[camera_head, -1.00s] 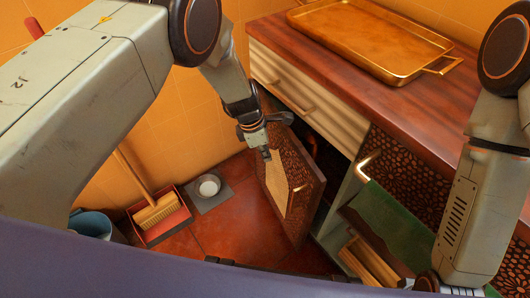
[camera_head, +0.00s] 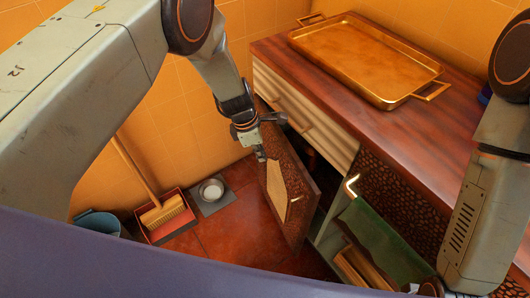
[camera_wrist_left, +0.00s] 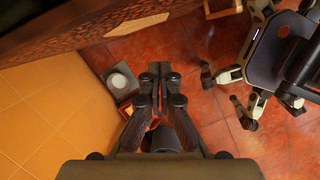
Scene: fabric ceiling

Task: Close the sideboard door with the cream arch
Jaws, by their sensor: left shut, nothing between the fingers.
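The sideboard door with the cream arch (camera_head: 276,192) stands open, swung out from the left part of the sideboard. It is dark brown with a pebbled pattern around the cream panel.
A golden tray (camera_head: 370,58) lies on the sideboard top (camera_head: 300,60). A green cloth (camera_head: 385,243) hangs at the front, right of the open door.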

